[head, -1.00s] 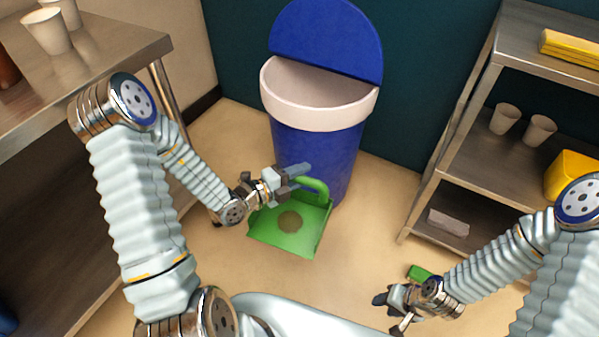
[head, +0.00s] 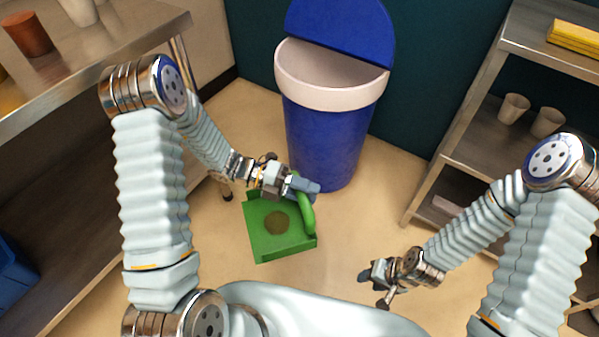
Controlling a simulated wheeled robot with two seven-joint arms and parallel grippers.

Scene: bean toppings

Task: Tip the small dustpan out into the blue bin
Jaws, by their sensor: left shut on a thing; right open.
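The small green dustpan (head: 265,247) is held in front of the bin, with a round brownish pile (head: 277,222) lying on its pan. My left gripper (head: 305,189) is shut on the dustpan's green handle (head: 308,214). The blue bin (head: 325,140) stands upright behind it, its blue lid raised and its white rim (head: 330,98) open at the top. The dustpan is lower in the picture than the rim and looks roughly level. My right gripper (head: 372,284) is open and empty, to the right of the dustpan.
A metal table (head: 120,45) with cups stands at the left. A metal shelf (head: 470,130) with two cups and a yellow item (head: 575,36) stands at the right. The tan floor between them is clear.

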